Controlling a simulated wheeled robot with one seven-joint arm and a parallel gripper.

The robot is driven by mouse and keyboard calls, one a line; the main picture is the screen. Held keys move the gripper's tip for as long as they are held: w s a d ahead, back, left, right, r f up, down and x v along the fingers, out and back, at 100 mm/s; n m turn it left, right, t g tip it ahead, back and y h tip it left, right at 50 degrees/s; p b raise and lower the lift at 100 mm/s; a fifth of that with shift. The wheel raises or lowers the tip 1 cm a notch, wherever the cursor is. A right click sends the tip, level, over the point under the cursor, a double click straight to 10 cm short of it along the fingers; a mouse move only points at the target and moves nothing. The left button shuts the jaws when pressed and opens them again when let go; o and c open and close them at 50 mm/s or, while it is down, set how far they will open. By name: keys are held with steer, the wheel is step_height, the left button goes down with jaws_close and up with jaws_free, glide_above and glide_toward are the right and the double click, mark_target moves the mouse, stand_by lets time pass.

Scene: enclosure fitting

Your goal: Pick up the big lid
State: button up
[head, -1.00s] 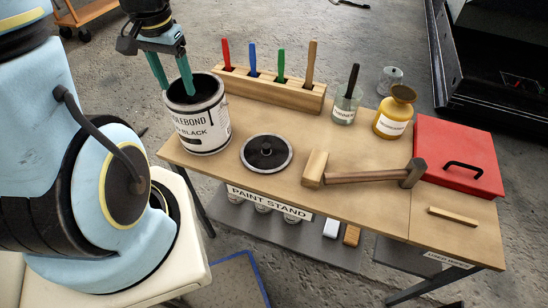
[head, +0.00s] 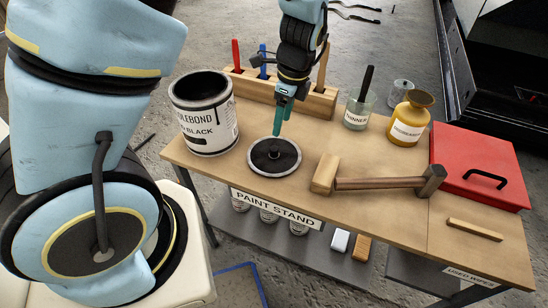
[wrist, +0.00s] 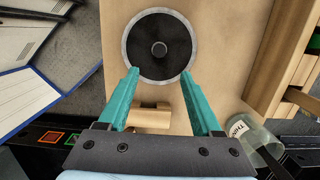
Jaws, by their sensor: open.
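The big lid (head: 273,157) is a round dark disc with a pale metal rim and a small centre knob. It lies flat on the wooden table, right of the open paint can (head: 205,112). In the wrist view the lid (wrist: 159,68) is at top centre, with its knob beyond the fingertips. My gripper (head: 280,128) is above the lid's far side, pointing down. In the wrist view my gripper (wrist: 160,73) has its teal fingers spread wide, with nothing between them. The fingertips overlap the lid's near rim in that view; their height above it is hard to judge.
A mallet (head: 380,183) lies right of the lid. A wooden rack (head: 315,100) with upright tools stands behind my gripper. A thinner jar (head: 359,110), a yellow bottle (head: 411,117) and a red box (head: 480,165) stand to the right.

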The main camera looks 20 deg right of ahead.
glide_above(274, 148)
steer(key=s+d, duration=0.1)
step_height(274, 148, down, 4)
steer(key=shift+f+p, duration=0.25)
steer(key=shift+p, duration=0.05)
steer(key=f, duration=0.1)
steer(key=f+p, duration=0.1)
steer(key=f, duration=0.2)
steer(key=shift+w+a, duration=0.25)
steer(key=shift+a, duration=0.15)
steer(key=shift+w+f+p, duration=0.1)
steer(key=shift+f+p, duration=0.25)
steer(key=shift+f, duration=0.35)
jaws_close()
